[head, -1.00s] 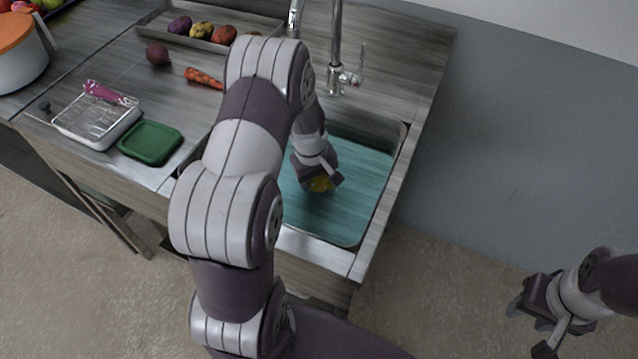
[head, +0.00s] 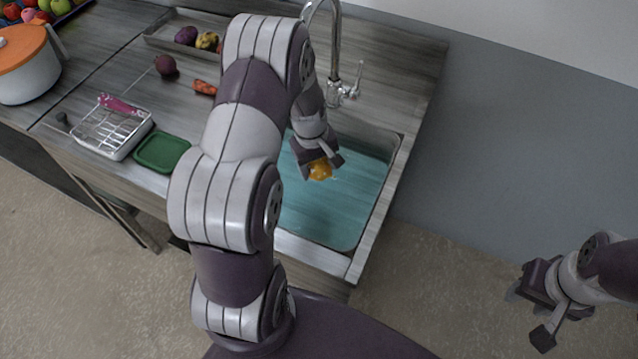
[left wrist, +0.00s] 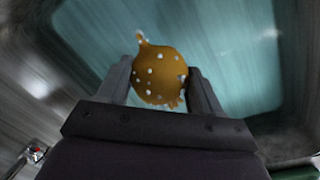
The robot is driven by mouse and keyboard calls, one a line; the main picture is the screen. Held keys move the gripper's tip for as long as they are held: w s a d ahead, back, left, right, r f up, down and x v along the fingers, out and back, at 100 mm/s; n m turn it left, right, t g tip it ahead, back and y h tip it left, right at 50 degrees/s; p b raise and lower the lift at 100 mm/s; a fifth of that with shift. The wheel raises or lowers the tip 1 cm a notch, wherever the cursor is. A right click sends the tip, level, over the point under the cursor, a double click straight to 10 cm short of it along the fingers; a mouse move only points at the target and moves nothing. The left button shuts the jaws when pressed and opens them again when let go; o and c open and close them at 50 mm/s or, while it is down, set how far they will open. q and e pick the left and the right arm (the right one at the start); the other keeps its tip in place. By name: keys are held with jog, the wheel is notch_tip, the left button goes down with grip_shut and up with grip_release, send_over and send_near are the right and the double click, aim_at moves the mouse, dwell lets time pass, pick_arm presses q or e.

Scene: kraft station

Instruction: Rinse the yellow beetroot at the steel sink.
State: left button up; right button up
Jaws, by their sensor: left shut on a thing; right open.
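The yellow beetroot (head: 320,170) is held between the fingers of my left gripper (head: 321,163), over the teal-floored steel sink (head: 345,215). In the left wrist view the beetroot (left wrist: 160,75) is golden orange with a thin root tip and several pale droplet-like spots. The left gripper's fingers (left wrist: 160,82) press on it from both sides. The chrome faucet (head: 335,60) stands at the sink's back edge, behind the gripper. I cannot tell whether water is running. My right gripper (head: 527,315) is open and empty, off to the right above the floor.
A tray with several vegetables (head: 160,40) lies at the back of the counter. A dark red beetroot (head: 165,65), a carrot (head: 204,88), a wire-topped container (head: 110,132), a green lid (head: 162,152) and a white pot with orange lid (head: 25,75) stand left of the sink.

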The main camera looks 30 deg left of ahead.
aim_at(318, 161)
pick_arm(q)
notch_tip(318, 161, up, 8)
jog(key=p, duration=0.6)
jog(key=shift+r, duration=0.1)
dwell(1.7)
notch_tip(318, 161, up, 4)
jog(key=p, duration=0.4)
jog(key=shift+s, duration=0.1)
dwell(0.5)
